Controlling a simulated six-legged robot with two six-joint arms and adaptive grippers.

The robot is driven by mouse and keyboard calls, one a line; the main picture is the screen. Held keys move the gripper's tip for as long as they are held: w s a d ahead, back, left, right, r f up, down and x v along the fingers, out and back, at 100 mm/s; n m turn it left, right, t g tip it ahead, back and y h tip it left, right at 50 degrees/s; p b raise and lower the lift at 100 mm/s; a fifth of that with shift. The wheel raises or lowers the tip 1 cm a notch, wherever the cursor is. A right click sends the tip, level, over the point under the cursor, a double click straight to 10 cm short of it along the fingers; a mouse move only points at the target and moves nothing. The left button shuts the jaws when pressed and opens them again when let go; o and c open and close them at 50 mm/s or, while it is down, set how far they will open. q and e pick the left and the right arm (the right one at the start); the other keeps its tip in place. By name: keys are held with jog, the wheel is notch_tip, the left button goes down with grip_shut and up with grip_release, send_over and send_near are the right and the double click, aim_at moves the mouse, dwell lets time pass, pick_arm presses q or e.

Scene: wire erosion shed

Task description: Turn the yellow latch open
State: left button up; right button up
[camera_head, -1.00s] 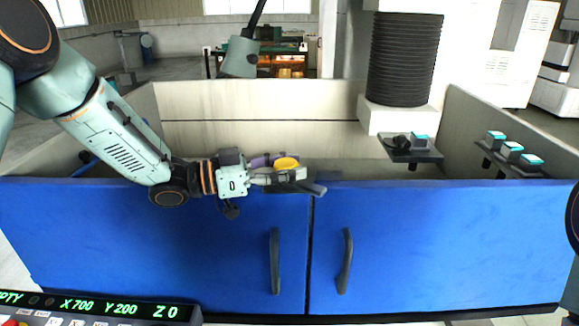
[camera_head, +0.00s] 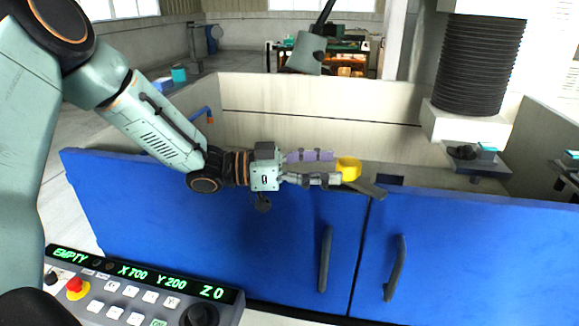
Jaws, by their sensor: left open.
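The yellow latch (camera_head: 348,168) sits at the top edge of the blue doors, close to the seam between them. A dark flat piece (camera_head: 368,189) lies just below and right of it. My left gripper (camera_head: 337,167) comes in from the left, level with the latch. Its two fingers are apart, one with a purple pad behind and a grey one in front. The latch is at their tips; I cannot tell whether they touch it. My right gripper is out of view.
Two blue doors (camera_head: 440,250) with dark vertical handles (camera_head: 325,258) front the tank. A control panel (camera_head: 140,290) stands at the lower left. A dark ribbed column (camera_head: 480,65) rises behind right. The tank interior behind my gripper looks clear.

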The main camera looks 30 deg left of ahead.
pick_arm(q)
jog(key=v, duration=0.7)
jog(key=shift+a, duration=0.1)
